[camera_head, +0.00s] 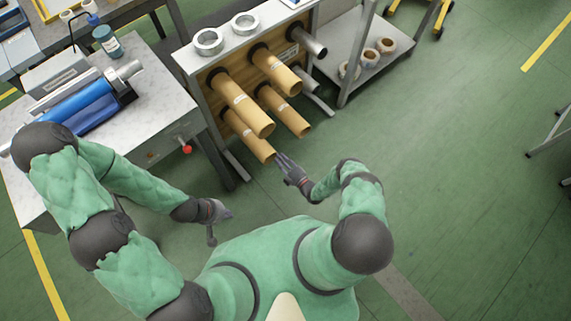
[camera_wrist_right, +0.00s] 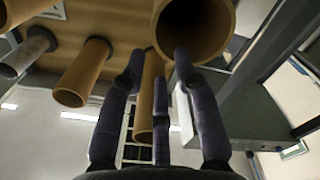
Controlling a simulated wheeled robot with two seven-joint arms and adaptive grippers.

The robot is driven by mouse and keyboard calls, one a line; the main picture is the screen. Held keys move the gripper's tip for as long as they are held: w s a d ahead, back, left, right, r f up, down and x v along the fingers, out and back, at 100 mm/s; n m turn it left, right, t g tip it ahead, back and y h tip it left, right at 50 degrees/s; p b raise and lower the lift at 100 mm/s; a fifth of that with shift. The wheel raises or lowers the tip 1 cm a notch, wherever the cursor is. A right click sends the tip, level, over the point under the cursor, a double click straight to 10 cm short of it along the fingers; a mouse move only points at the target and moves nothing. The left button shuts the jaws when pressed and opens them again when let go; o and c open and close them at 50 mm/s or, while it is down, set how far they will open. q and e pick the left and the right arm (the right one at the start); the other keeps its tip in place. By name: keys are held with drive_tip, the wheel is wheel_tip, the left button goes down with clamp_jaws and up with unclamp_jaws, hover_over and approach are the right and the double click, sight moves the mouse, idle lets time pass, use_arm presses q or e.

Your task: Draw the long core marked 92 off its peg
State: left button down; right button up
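Several tan cores stick out from pegs on the wooden-faced rack: an upper left one (camera_head: 240,103), an upper right one (camera_head: 276,70), a lower left one (camera_head: 249,136) and a lower right one (camera_head: 285,111). Their markings are too small to read, so I cannot tell which is 92. The two left cores look longest. My right gripper (camera_head: 284,162) is just off the free end of the lower left core. In the right wrist view its fingers (camera_wrist_right: 155,65) are spread and empty, below a large core mouth (camera_wrist_right: 195,28). My left gripper (camera_head: 220,222) hangs open and empty, away from the rack.
Bare metal pegs (camera_head: 307,41) are on the rack's right side. White rings (camera_head: 208,41) lie on its top. A bench (camera_head: 160,100) with a blue roller (camera_head: 80,105) stands left. A low shelf (camera_head: 335,62) holds short rolls at right.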

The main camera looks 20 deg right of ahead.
sight(273, 150)
drive_tip(key=shift+x, duration=3.3)
clamp_jaws()
drive_tip(key=shift+r, duration=0.15)
drive_tip(key=v, duration=2.3)
drive_tip(key=shift+p, duration=0.45)
drive_tip(key=shift+r, duration=0.15)
